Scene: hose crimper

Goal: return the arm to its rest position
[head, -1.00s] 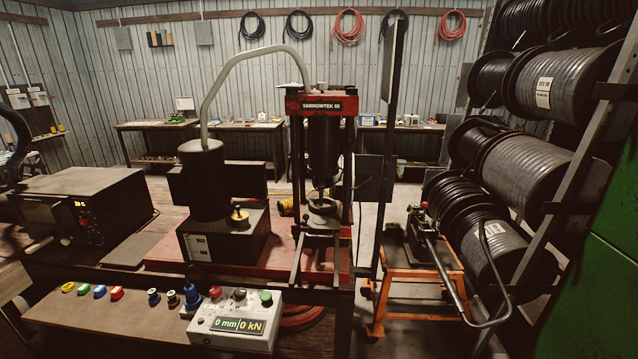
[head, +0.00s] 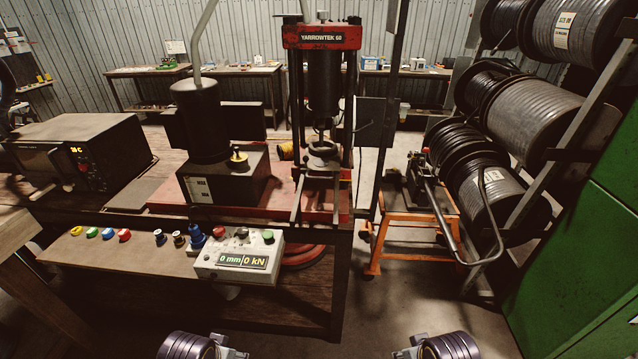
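Parts of my two arms show at the bottom edge of the head view, one left of centre and one right of centre. Each is a dark ribbed round joint with a grey bracket. The fingers of both grippers are out of the picture, so what they hold does not show. The red hose crimper press (head: 322,38) stands upright on the bench beyond my arms. Its control box (head: 238,258) reads 0 mm and 0 kN.
A black oven-like box (head: 80,150) stands at left. An orange stand (head: 405,205) with a lever tool, hose reels (head: 490,195) and a green cabinet (head: 580,250) fill the right. Floor in front looks clear.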

